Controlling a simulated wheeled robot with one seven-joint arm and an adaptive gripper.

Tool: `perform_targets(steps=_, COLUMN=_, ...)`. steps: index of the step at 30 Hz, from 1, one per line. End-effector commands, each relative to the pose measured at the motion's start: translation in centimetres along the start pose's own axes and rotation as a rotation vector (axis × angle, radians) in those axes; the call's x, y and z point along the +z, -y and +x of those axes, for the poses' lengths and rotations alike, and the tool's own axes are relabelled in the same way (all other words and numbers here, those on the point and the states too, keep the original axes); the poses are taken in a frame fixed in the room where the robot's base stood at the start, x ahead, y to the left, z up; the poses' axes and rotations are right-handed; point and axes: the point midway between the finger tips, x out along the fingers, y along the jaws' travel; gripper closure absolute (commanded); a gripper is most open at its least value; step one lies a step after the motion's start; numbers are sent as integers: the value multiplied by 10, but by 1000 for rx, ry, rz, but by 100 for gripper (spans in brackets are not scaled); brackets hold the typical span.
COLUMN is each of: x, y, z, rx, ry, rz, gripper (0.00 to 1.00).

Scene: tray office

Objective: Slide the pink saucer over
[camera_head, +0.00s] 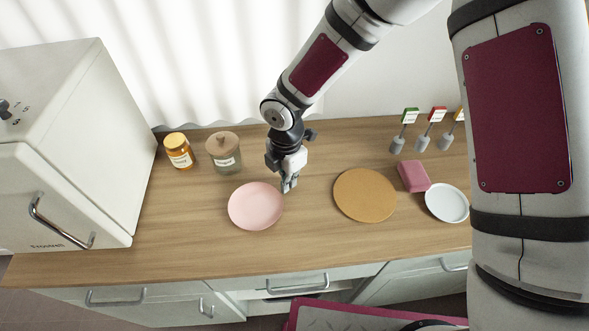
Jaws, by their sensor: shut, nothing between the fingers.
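The pink saucer (256,206) lies flat on the wooden counter, left of the middle. My gripper (288,188) is shut and empty. It points down beside the saucer's right rim, low near the counter. I cannot tell whether the fingertips touch the rim.
A round tan board (364,195) lies right of my gripper, with a pink block (413,176) and a white saucer (447,203) beyond it. A honey jar (178,151) and a lidded glass jar (223,152) stand behind the pink saucer. A white fridge (75,150) stands at left. Counter left of the saucer is clear.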

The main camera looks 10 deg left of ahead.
Motion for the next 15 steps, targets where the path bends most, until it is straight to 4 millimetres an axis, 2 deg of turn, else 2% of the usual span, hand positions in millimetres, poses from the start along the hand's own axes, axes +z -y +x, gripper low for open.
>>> perform_targets(steps=4, x=-9, y=0, z=0, rx=-1, ry=0, rz=1, gripper=100)
perform_targets(steps=15, x=-11, y=0, z=0, rx=-1, ry=1, rz=3, gripper=100)
